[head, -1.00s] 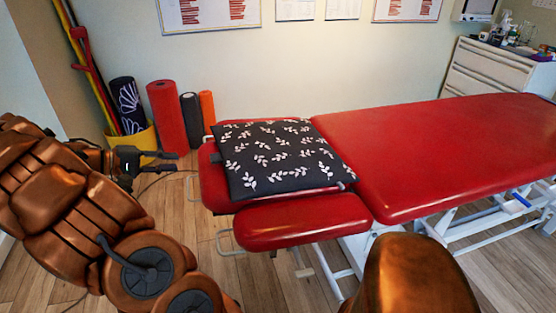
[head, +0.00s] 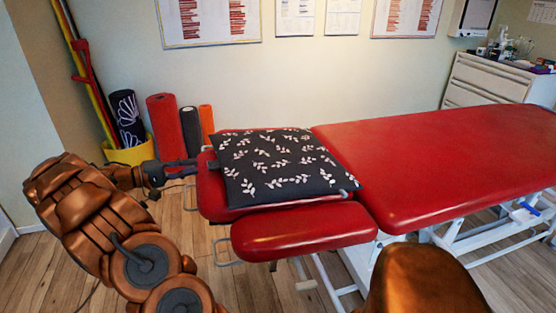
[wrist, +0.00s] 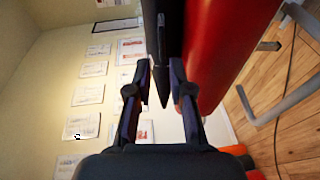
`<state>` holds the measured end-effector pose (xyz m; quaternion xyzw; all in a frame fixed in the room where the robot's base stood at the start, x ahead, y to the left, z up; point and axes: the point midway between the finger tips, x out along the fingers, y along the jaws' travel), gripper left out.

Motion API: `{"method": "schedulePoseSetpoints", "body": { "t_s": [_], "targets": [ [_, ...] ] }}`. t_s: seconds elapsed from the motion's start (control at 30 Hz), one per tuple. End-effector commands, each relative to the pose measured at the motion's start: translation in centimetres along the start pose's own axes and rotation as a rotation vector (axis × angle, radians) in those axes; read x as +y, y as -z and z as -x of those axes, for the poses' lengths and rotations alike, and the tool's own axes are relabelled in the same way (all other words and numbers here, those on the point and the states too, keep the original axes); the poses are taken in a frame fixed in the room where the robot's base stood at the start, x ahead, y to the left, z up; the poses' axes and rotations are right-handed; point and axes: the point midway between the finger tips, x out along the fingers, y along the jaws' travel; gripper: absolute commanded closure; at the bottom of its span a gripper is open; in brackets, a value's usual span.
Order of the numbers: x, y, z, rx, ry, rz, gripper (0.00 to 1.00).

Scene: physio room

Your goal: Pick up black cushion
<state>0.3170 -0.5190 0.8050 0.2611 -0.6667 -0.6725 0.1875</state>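The black cushion (head: 275,168) with white leaf sprigs lies flat on the red head section (head: 218,205) of the treatment table. A small dark tab shows at its left edge. My gripper (head: 192,167) is at that left edge, level with the cushion. In the wrist view the cushion (wrist: 164,25) appears edge-on, dark, beside the red padding (wrist: 215,50). My gripper's fingers (wrist: 160,78) are apart, with the cushion's dark edge and tab between their tips. I see no firm grip on it.
The long red table section (head: 430,160) extends right. A red armrest pad (head: 300,230) is in front. Rolled mats (head: 166,128) and a yellow bin (head: 130,152) stand behind my arm by the wall. A white drawer unit (head: 490,82) is at the back right.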

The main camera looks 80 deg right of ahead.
Motion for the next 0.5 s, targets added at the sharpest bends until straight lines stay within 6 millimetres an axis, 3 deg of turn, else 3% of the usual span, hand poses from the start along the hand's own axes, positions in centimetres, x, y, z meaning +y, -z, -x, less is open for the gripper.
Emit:
{"method": "schedulePoseSetpoints", "body": {
  "t_s": [0.3,0.5],
  "targets": [
    [-0.3,-0.1,-4.0,-0.002,0.000,0.004,0.79],
    [-0.3,-0.1,-4.8,0.000,0.000,0.003,0.79]
  ]
}}
